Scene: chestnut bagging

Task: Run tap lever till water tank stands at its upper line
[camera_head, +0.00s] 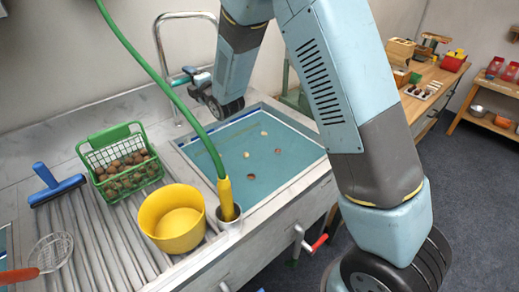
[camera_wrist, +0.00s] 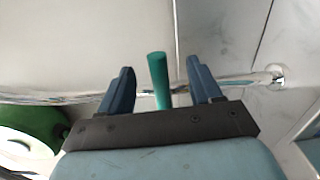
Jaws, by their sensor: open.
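The water tank (camera_head: 311,160) is a sunken basin holding teal water, with several chestnuts in it. A chrome tap (camera_head: 158,45) rises behind the tank. My gripper (camera_head: 190,77) is beside the tap at the back left corner of the tank. In the wrist view my gripper (camera_wrist: 160,72) is open, a finger on each side of a green bar (camera_wrist: 158,68), which looks like the tap lever. I cannot tell whether either finger touches it. A chrome pipe (camera_wrist: 240,82) runs behind. No running water is visible.
A green hose (camera_head: 165,85) hangs down to a metal cup (camera_head: 229,222). A red-handled valve (camera_head: 318,243) is on the front.

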